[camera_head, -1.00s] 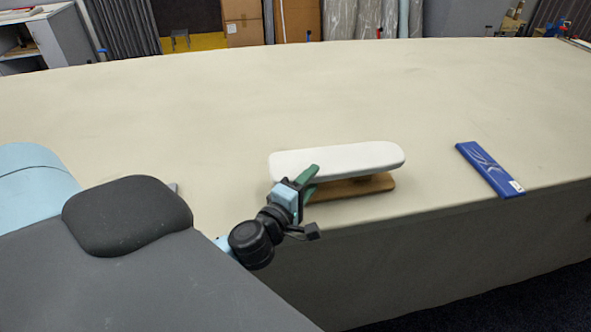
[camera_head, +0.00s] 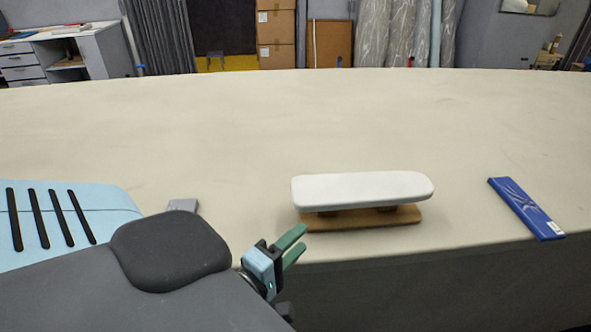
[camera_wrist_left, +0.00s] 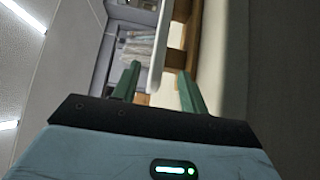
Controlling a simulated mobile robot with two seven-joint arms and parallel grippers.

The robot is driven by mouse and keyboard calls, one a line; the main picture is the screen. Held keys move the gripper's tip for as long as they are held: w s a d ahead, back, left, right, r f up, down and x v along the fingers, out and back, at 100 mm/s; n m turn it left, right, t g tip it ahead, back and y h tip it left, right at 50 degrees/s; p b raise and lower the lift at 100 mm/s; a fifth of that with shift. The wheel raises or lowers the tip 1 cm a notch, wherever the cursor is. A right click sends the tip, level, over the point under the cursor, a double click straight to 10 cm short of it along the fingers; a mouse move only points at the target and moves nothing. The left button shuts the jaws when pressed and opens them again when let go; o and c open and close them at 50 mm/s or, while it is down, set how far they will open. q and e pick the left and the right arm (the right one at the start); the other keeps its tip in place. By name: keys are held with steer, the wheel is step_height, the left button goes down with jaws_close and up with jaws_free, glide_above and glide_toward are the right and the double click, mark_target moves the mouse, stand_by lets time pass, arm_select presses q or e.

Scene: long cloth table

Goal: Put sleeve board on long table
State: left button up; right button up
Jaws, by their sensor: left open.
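The sleeve board has a white padded top (camera_head: 362,188) on a brown wooden base (camera_head: 365,218). It stands upright on the long cloth-covered table (camera_head: 250,120), near the front edge. My left gripper (camera_head: 298,245) has green fingers and is open and empty. In the head view it is at the table's front edge, just left of and in front of the board's left end, apart from it. In the left wrist view the open fingers (camera_wrist_left: 158,88) point toward the board, whose white top (camera_wrist_left: 160,45) and wooden part (camera_wrist_left: 176,45) show ahead. My right gripper is not in view.
A flat blue box (camera_head: 526,208) lies on the table at the right. A small grey object (camera_head: 183,204) lies on the table at the left, behind my body. The table's middle and back are clear. Shelving, cardboard boxes (camera_head: 276,30) and wrapped rolls stand beyond the table.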

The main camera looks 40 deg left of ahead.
arm_select(q)
steer(key=s+d+f+m+g+h, duration=0.2)
steer(key=s+d+f+m+h, duration=0.15)
steer(key=f+m, duration=0.4)
steer(key=s+d+f+m+g+h, duration=0.2)
steer(key=s+d+f+m, duration=0.3)
steer(key=f+m, duration=0.25)
steer(key=s+f+m+g+y, duration=0.2)
steer(key=s+f+m+g, duration=0.3)
steer(key=s+f, duration=0.7)
step_height(320, 180, down, 3)
steer(key=shift+s+d+r+g, duration=0.15)
steer(key=shift+d+g, duration=0.2)
steer(key=shift+g, duration=0.25)
steer(key=shift+y, duration=0.25)
steer(key=shift+c, duration=0.6)
